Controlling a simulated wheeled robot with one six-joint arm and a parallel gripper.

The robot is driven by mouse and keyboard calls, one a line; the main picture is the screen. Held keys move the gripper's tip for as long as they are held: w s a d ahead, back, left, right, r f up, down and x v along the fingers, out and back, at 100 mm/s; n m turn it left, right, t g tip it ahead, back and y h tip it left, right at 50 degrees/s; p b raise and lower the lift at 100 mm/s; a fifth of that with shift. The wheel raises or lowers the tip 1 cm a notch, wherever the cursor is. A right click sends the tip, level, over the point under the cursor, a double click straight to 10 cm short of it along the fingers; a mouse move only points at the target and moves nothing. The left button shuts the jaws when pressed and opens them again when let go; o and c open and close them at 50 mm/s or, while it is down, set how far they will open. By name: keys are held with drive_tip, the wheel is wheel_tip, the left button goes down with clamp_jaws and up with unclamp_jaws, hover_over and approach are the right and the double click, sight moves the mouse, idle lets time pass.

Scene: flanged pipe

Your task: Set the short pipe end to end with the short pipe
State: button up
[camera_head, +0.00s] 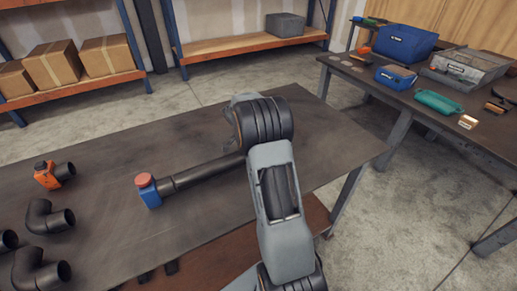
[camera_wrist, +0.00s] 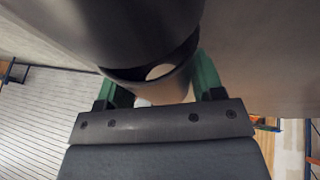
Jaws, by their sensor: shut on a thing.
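A black short pipe (camera_head: 205,173) lies along the table, its left end at a blue block with a red top (camera_head: 148,190). Its right end runs up to my arm, which hides what is there. In the wrist view my gripper (camera_wrist: 157,82) has its green fingers on either side of a dark hollow pipe (camera_wrist: 150,90), shut on it. The open end of that pipe faces the camera. A larger dark cylinder (camera_wrist: 110,30) fills the top of the wrist view, close to it. Whether the two touch, I cannot tell. The head view hides my gripper behind the arm.
An orange block with a black fitting (camera_head: 47,175) and black elbow pipes (camera_head: 48,216) stand at the table's left. The table (camera_head: 110,150) is clear behind the pipe. A second table (camera_head: 400,92) with blue boxes stands at right. Shelves with cartons (camera_head: 55,65) are behind.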

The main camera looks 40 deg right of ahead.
drive_tip(key=shift+f, duration=0.1)
drive_tip(key=shift+f+b, duration=0.15)
drive_tip(key=shift+b, duration=0.15)
drive_tip(key=o, duration=1.2)
drive_tip(key=shift+o, duration=0.2)
